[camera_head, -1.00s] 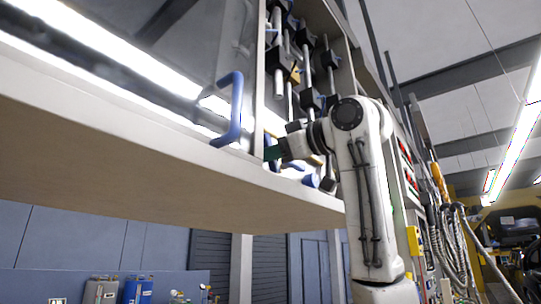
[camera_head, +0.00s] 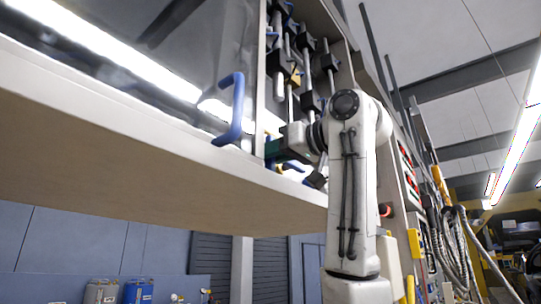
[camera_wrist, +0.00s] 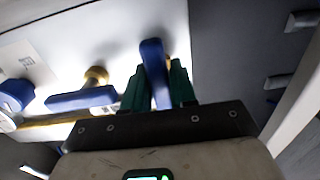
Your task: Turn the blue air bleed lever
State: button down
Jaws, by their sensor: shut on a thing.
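In the wrist view, the green fingers of my gripper (camera_wrist: 157,92) stand on both sides of a blue lever (camera_wrist: 153,62) and are shut on it. The lever points away from my palm, and its lower end is between the fingers. A second blue lever (camera_wrist: 82,98) with a yellow fitting (camera_wrist: 96,76) lies just left of the fingers. In the head view my gripper (camera_head: 275,148) reaches into the open cabinet bay, and the held lever cannot be clearly told there.
A large blue handle (camera_head: 235,110) is on the cabinet front, left of my gripper. Several vertical pipes with black fittings (camera_head: 310,100) stand above it. The cabinet's underside (camera_head: 150,190) runs below. A blue round knob (camera_wrist: 14,96) is at the wrist view's left edge.

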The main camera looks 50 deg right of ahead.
jog(key=shift+f, duration=0.1)
jog(key=c, duration=1)
grip_release()
jog(key=shift+s, duration=0.1)
jog(key=s+b, duration=0.4)
jog(key=s, duration=0.6)
jog(key=shift+s+d, duration=0.2)
jog(key=shift+s, duration=0.15)
